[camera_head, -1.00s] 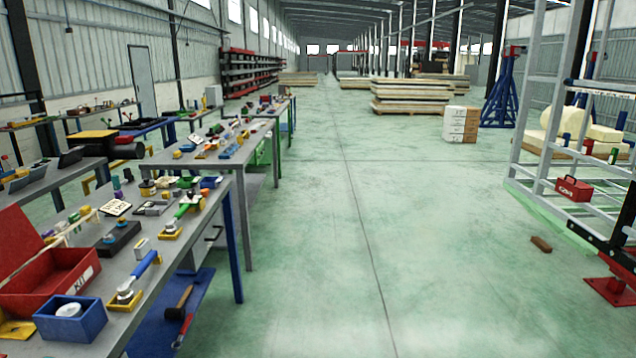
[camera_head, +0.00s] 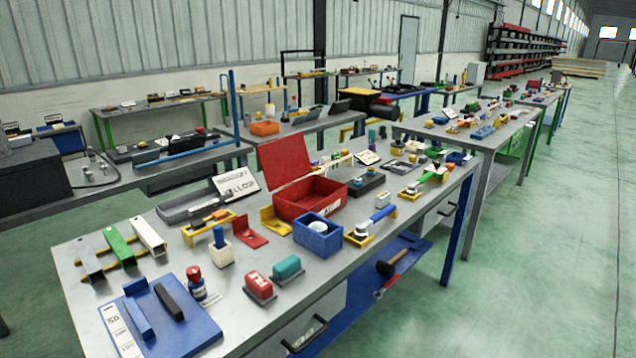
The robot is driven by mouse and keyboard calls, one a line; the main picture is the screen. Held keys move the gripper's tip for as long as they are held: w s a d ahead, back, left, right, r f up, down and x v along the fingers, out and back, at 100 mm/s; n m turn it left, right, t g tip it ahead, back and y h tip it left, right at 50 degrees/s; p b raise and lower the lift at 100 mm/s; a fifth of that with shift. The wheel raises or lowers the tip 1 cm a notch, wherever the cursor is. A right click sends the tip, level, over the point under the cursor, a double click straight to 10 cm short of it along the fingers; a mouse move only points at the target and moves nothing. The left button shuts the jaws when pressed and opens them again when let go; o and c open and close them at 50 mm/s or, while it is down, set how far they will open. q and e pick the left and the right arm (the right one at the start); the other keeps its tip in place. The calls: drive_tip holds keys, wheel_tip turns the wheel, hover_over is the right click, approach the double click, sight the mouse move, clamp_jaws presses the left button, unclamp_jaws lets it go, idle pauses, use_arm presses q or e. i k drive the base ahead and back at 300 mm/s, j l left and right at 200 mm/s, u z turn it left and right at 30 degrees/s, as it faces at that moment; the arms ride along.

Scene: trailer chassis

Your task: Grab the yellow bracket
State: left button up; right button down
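A yellow bracket (camera_head: 275,222), L-shaped with an upright plate, stands on the grey metal workbench (camera_head: 330,270). It is just left of a small blue box (camera_head: 318,238) and in front of an open red toolbox (camera_head: 310,195). A similar red bracket (camera_head: 250,232) lies to its left. Neither of my grippers is in view.
A blue board (camera_head: 190,335), a red block (camera_head: 259,286) and a teal block (camera_head: 288,268) lie near the bench's front edge. Coloured bars (camera_head: 120,243) lie on the left. Several more benches stand behind. The green floor (camera_head: 500,290) on the right is clear.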

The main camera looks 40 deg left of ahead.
sight(268, 220)
drive_tip(key=u, duration=1.3)
